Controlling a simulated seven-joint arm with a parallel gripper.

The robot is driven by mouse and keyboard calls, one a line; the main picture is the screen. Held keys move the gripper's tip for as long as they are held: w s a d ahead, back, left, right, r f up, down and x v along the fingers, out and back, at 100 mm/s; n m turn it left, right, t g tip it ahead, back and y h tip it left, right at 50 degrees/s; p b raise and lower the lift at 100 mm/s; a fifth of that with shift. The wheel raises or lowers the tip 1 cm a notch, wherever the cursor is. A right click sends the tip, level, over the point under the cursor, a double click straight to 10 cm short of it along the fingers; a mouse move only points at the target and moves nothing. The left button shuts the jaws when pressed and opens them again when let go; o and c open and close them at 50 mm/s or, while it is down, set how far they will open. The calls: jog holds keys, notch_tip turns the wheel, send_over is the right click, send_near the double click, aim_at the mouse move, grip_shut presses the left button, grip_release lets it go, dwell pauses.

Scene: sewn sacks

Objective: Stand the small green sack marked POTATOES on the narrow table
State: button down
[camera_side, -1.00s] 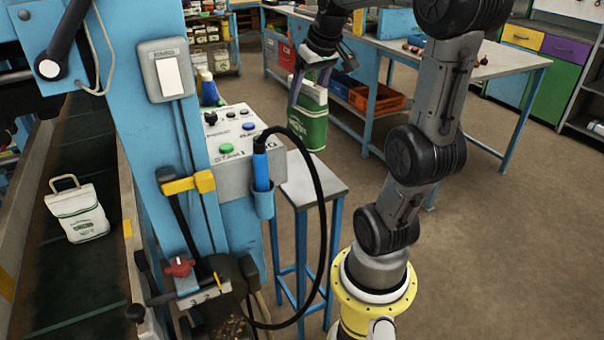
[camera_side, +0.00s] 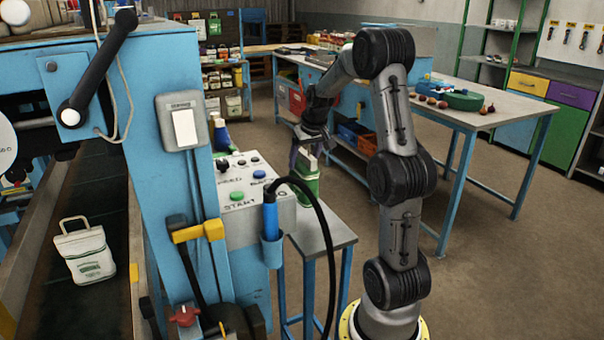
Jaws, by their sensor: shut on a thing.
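The small green sack (camera_side: 311,184) with a pale top hangs upright below my gripper (camera_side: 303,158), which is shut on its upper part. The sack is just behind the control box and the black cable, which hide part of it; its marking cannot be read. The narrow table (camera_side: 330,235) has a grey top and blue legs and stands right of the control box. The sack's lower end shows at the table's far edge; I cannot tell whether it touches the top.
A control box (camera_side: 237,190) with buttons and a looping black cable (camera_side: 325,225) stand close by the narrow table. A white sack (camera_side: 85,252) lies on the dark conveyor at left. A long workbench (camera_side: 500,105) is behind. The narrow table's visible top is bare.

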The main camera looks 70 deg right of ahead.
jog(key=shift+w+d+f, duration=0.45)
jog(key=shift+d+f, duration=0.15)
jog(key=shift+f, duration=0.1)
jog(key=shift+w+d+f, duration=0.1)
jog(key=shift+f, duration=0.8)
jog(key=shift+w+d+f, duration=0.1)
jog(key=shift+f, duration=0.85)
grip_release()
jog(key=shift+s+a+f, duration=0.1)
jog(key=shift+f, duration=0.05)
jog(key=shift+r, duration=0.45)
jog(key=v, duration=1.1)
jog(key=shift+s+a+r, duration=0.1)
jog(key=shift+s+r, duration=0.05)
